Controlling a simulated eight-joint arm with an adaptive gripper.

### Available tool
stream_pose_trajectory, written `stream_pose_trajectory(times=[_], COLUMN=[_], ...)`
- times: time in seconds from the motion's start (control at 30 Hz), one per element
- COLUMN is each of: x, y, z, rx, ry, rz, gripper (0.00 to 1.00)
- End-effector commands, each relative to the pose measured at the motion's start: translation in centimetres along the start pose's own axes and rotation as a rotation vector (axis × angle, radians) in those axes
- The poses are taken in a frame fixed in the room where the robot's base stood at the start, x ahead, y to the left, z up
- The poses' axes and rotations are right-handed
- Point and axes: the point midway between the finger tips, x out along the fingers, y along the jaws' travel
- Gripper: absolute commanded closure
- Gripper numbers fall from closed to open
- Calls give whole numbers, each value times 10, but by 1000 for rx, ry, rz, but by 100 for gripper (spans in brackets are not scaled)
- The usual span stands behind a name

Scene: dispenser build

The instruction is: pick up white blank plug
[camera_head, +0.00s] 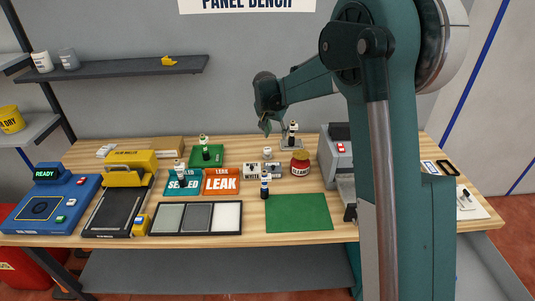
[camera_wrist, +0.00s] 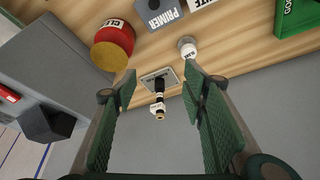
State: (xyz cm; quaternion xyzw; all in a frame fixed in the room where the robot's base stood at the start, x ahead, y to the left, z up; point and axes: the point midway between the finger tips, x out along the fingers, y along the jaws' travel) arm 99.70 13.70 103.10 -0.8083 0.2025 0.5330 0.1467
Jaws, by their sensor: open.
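My gripper (camera_wrist: 160,84) is open and empty above the bench's back edge. The plug is outside the jaws, just beyond the right fingertip in the wrist view. A black-and-white bottle (camera_wrist: 158,106) on a grey plate (camera_wrist: 146,79) appears between the fingers. My gripper (camera_head: 267,126) is left of that bottle (camera_head: 292,132) in the head view.
A red jar (camera_head: 300,163) and a block marked PRIMER (camera_wrist: 161,13) stand near the plug. A grey machine (camera_head: 337,160) stands to the right. A green tray (camera_head: 207,157) lies left.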

Motion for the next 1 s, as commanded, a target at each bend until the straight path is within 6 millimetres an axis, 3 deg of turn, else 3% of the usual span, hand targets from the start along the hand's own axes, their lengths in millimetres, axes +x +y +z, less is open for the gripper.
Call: stream_pose_trajectory(times=[0.3, 0.6, 0.8, 1.0], x=[60, 111, 126, 128], y=[-43, -74, -82, -83], z=[-4, 0, 2, 3], rx=[47, 90, 104, 106], ry=[-4, -6, -5, -5], rz=[31, 58, 67, 68], gripper=[58, 58, 58, 58])
